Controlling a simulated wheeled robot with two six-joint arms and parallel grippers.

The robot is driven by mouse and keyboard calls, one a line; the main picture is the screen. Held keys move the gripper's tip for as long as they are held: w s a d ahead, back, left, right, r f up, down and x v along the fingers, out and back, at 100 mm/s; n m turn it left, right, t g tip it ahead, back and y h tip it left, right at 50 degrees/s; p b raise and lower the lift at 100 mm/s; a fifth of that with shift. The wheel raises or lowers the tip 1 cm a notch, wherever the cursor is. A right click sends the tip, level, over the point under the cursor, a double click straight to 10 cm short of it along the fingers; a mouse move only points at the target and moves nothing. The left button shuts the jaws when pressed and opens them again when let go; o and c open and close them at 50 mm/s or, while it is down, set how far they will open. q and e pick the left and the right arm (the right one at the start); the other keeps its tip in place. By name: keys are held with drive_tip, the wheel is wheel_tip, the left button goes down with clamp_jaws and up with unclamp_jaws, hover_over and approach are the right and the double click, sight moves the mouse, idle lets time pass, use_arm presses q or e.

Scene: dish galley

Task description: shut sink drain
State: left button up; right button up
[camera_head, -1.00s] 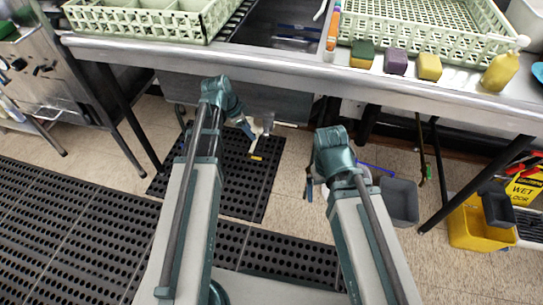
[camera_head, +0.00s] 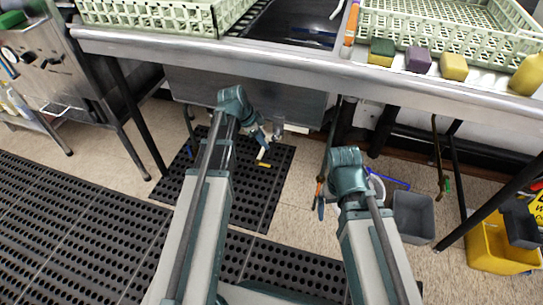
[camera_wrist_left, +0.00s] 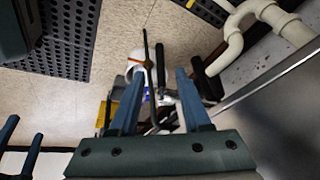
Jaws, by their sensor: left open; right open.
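The steel sink basin (camera_head: 290,18) is at the top centre of the head view, only partly in frame. A short metallic drain fitting (camera_head: 278,124) hangs below it, and white pipes (camera_wrist_left: 252,20) show at the upper right of the left wrist view. I cannot make out a drain handle or whether the drain is open. My left gripper (camera_head: 262,137) is under the counter, just left of the fitting. In its wrist view the two blue fingers (camera_wrist_left: 160,75) are apart with nothing held between them. My right gripper (camera_head: 322,192) is lower and further right, open, partly hidden by its wrist.
The steel counter edge (camera_head: 300,67) runs above both grippers. A steel panel (camera_wrist_left: 285,115) is close on the right in the wrist view. A grey bin (camera_head: 413,217) and yellow bucket (camera_head: 490,245) stand at right. A black mat (camera_head: 235,180) lies below the sink.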

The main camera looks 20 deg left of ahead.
sight(271, 151)
use_arm(q)
drive_tip(key=b+x, duration=0.7)
drive_tip(key=x, duration=0.2)
drive_tip(key=shift+w, duration=0.1)
clamp_jaws()
idle(1.2)
